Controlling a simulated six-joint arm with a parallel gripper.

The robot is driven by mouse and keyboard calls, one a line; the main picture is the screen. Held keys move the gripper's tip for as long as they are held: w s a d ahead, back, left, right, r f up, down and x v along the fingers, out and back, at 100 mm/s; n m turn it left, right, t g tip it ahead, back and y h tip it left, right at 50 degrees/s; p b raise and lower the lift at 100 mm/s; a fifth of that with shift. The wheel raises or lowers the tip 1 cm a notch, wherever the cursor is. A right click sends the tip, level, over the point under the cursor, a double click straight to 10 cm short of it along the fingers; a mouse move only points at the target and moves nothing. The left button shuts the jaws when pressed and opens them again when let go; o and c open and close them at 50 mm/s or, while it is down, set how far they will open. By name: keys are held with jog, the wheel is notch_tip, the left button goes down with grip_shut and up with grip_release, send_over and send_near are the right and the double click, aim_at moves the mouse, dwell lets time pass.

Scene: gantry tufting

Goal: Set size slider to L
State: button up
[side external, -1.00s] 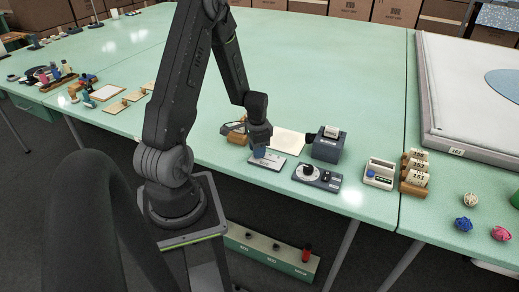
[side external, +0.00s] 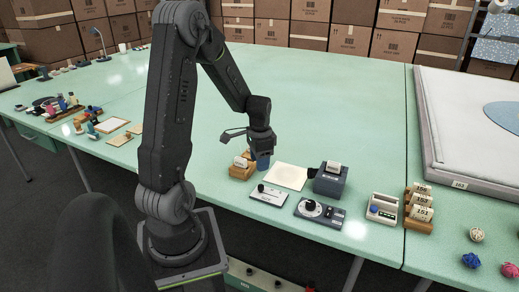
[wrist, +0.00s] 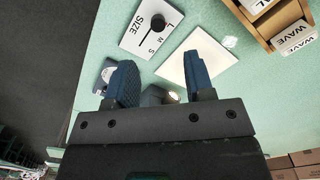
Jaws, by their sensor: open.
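The size slider is a flat white panel (side external: 270,196) near the table's front edge. In the wrist view the panel (wrist: 140,38) shows the word SIZE and the marks L, M and S. Its black knob (wrist: 158,21) stands at the L end, beside the L mark. The knob (side external: 261,187) shows at the panel's left end in the side view. My gripper (side external: 262,165) has blue fingers and hangs above the table behind the panel, apart from the knob. In the wrist view my gripper (wrist: 161,60) is open with nothing between the fingers.
A dial box (side external: 320,212) stands right of the slider, with a dark grey printer-like box (side external: 330,180) behind it. A cream sheet (side external: 286,176) lies behind the slider. A wooden card holder (side external: 242,170) is close by my gripper's left. Green table behind is clear.

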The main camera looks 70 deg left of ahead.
jog(key=shift+r, duration=2.1)
jog(key=w+d+r+t+y, duration=0.1)
jog(key=d+r, duration=0.3)
jog(key=d, duration=0.3)
jog(key=d+r+t, duration=0.2)
jog(key=d+r, duration=0.3)
jog(key=d, duration=0.2)
jog(key=s+d+r+t+h, duration=0.1)
jog(key=s+d+r+t, duration=0.1)
jog(key=s+d+r, duration=0.2)
jog(key=s+d, duration=0.3)
jog(key=d, duration=0.4)
jog(key=shift+s+d+r+t, duration=0.15)
jog(key=shift+d+r+t, duration=0.15)
jog(key=shift+d+r, duration=0.1)
